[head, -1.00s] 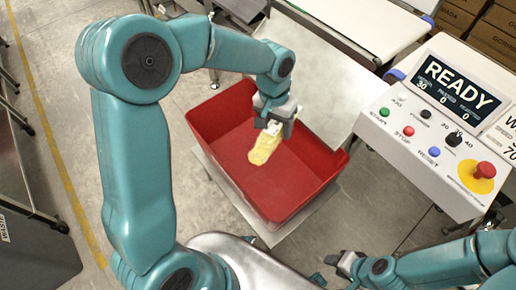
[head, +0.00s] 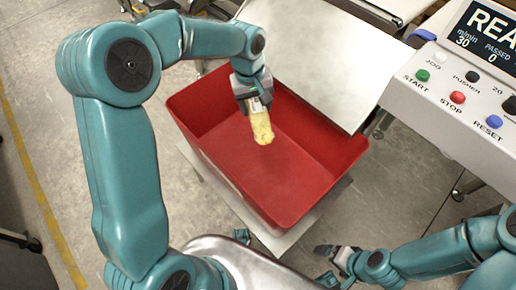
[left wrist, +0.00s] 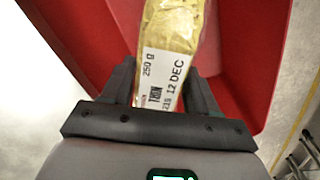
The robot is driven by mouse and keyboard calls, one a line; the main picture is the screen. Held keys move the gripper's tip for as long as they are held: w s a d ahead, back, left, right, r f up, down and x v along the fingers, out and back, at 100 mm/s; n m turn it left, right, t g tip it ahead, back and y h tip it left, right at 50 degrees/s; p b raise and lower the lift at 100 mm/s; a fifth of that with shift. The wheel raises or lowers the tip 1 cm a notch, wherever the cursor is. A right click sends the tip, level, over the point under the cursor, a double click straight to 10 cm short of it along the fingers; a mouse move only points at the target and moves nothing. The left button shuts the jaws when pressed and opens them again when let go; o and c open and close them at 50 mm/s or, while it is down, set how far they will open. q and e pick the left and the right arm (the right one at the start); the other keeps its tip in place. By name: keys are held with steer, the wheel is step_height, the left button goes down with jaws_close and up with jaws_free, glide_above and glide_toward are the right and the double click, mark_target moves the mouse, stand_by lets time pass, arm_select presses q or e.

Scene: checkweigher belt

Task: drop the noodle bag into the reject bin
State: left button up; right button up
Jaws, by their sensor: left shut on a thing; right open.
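The noodle bag (head: 261,124) is yellow with a white label end, and hangs from my left gripper (head: 252,97) over the red reject bin (head: 290,195). In the left wrist view the bag (left wrist: 175,40) sits between the two dark fingers (left wrist: 160,88), with its label reading 250 g and 12 DEC. My left gripper is shut on the label end. The bin is open-topped and its visible floor is bare; it also shows in the left wrist view (left wrist: 245,60). My right gripper (head: 330,252) is open and empty, low in front of the bin.
A grey metal chute plate (head: 310,65) slopes beside the bin's back right. A control panel (head: 450,100) with START, STOP and RESET buttons stands at the right. Concrete floor with a yellow line (head: 45,205) lies at the left.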

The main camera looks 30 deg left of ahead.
arm_select(q)
step_height(320, 180, down, 5)
steer(key=b, duration=0.4)
steer(key=shift+f, duration=0.2)
steer(key=o, duration=1.3)
steer(key=shift+d, duration=0.1)
steer(key=r+p, duration=0.1)
steer(key=r, duration=0.4)
steer(key=a+r+p, duration=0.1)
steer(key=r+p, duration=0.1)
steer(key=r, duration=0.3)
steer(key=s+r+p, duration=0.1)
steer(key=r+p, duration=0.1)
steer(key=r, duration=0.3)
steer(key=shift+a+r, duration=0.15)
steer(key=shift+r, duration=0.05)
steer(key=shift+s+r, duration=0.15)
steer(key=shift+r, duration=0.3)
